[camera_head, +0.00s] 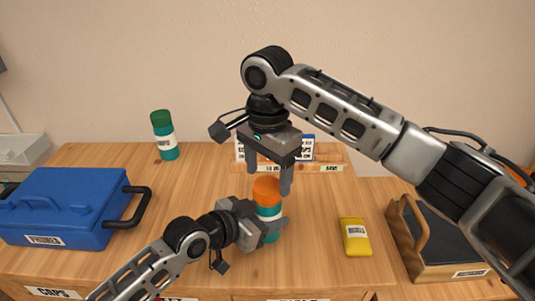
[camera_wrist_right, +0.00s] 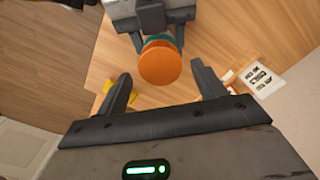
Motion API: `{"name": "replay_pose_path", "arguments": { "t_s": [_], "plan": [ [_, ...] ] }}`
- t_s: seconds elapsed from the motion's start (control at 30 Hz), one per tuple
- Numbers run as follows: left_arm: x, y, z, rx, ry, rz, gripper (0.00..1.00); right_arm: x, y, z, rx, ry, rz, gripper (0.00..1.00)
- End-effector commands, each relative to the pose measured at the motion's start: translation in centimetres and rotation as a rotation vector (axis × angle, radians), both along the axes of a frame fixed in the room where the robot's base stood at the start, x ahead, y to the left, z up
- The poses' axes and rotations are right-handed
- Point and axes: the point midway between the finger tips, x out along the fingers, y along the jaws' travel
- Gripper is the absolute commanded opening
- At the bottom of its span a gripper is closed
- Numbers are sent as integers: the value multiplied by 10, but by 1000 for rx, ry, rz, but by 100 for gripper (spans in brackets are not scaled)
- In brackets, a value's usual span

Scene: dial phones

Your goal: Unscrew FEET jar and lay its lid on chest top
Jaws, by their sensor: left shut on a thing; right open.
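A teal jar (camera_head: 270,213) with an orange lid (camera_head: 267,188) and a white label stands upright on the wooden chest top (camera_head: 200,212). Its label text is too small to read. My left gripper (camera_head: 270,222) is shut around the jar's body from the left. My right gripper (camera_head: 269,176) is open and points down just above the lid. In the right wrist view the orange lid (camera_wrist_right: 160,66) lies ahead of and between the open fingers (camera_wrist_right: 165,92), not gripped. Another teal jar (camera_head: 164,140) with a green lid stands at the back left.
A blue box (camera_head: 65,205) with a black handle sits at the left. A yellow packet (camera_head: 354,236) lies right of the jar. A wooden box (camera_head: 430,240) with a dark top stands at the far right. A low rack with cards (camera_head: 308,147) is behind. Bare wood lies between the blue box and jar.

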Motion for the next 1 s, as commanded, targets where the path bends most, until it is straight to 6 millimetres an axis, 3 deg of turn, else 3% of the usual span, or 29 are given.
{"name": "replay_pose_path", "arguments": {
  "t_s": [0.2,0.57,0.73,1.0],
  "plan": [
    [0,0,0,1,-1,1,0,0,0,-25,0,0,1,69],
    [0,1,0,2,-2,1,0,0,0,-30,0,0,2,69],
    [0,1,0,1,-1,1,0,0,0,-30,0,0,2,24],
    [1,1,0,1,-1,2,0,0,0,-29,1,1,47,23]
  ]
}}
